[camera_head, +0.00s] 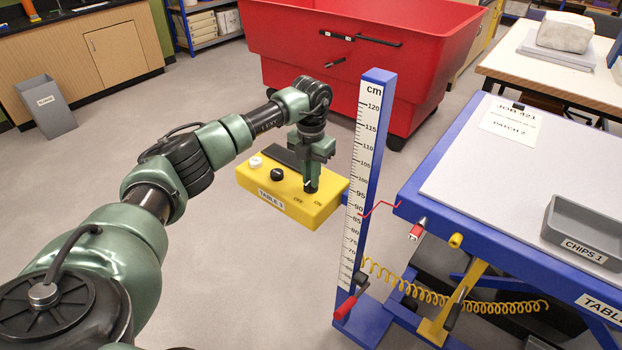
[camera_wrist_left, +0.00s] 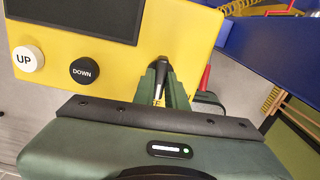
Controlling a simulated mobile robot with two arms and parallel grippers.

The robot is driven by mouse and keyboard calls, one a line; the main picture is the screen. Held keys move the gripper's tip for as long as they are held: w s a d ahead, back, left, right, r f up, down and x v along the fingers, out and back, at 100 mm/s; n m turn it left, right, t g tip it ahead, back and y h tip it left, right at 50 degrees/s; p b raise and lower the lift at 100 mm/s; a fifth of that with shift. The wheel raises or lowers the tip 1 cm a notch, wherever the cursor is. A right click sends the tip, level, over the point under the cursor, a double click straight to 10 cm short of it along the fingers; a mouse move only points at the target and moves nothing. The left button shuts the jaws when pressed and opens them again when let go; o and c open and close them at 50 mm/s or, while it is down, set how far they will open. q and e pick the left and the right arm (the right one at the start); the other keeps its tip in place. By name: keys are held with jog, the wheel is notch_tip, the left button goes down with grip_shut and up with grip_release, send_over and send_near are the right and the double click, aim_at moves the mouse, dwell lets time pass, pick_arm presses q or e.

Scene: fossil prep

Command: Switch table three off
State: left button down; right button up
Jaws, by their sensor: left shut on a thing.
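A yellow control box (camera_head: 289,184) labelled TABLE 3 is on the blue post with the cm scale (camera_head: 368,150). Its top has a white UP button (camera_wrist_left: 28,59), a black DOWN button (camera_wrist_left: 84,71), a dark panel (camera_wrist_left: 75,18), and OFF and ON marks near the right end. My left gripper (camera_head: 311,186) points down at that end, close to the ON mark. It is shut on a dark switch lever (camera_wrist_left: 161,82), seen between its fingers in the left wrist view. The fingers hide most of the lever, so I cannot tell its setting. My right gripper is not in view.
A blue-framed table (camera_head: 455,185) stands right of the post, with a grey CHIPS 1 tray (camera_head: 585,232) and a paper sheet (camera_head: 509,122). A coiled yellow cable (camera_head: 450,303) hangs below. A large red bin (camera_head: 300,50) stands behind. The floor left of the box is clear.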

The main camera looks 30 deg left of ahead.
pick_arm(q)
jog(key=shift+m, duration=0.6)
jog(key=c, duration=1.4)
grip_release()
jog(key=shift+c, duration=0.2)
jog(key=shift+r, duration=0.1)
notch_tip(320, 180, up, 7)
jog(key=shift+f+b, duration=0.1)
jog(key=shift+b, duration=1)
jog(key=shift+r, duration=0.45)
jog(key=shift+f, duration=0.1)
